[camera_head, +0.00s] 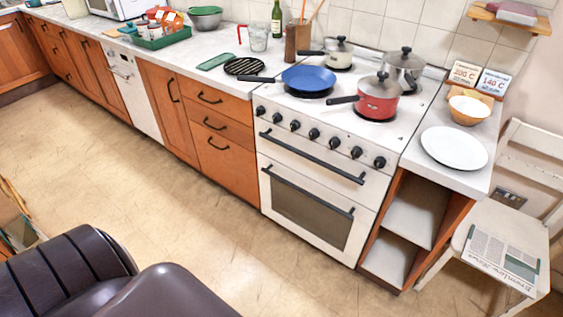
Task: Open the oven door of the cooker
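The white cooker (375,134) stands at the right end of the counter. Its oven door (270,198) has a dark glass window and a long black bar handle (305,192) along its top. The door looks shut, flush with the cooker front. Above it is a second white panel (290,152) with its own black bar handle (312,158), also shut. A row of black knobs (314,134) runs above that. Neither of my grippers is in view.
A blue pan (308,78) and a red pot (377,96) stand on the hob, their handles pointing left. Clear floor (200,210) lies before the cooker. A chair (500,240) with a newspaper stands right. Dark brown, glossy shapes fill the bottom left.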

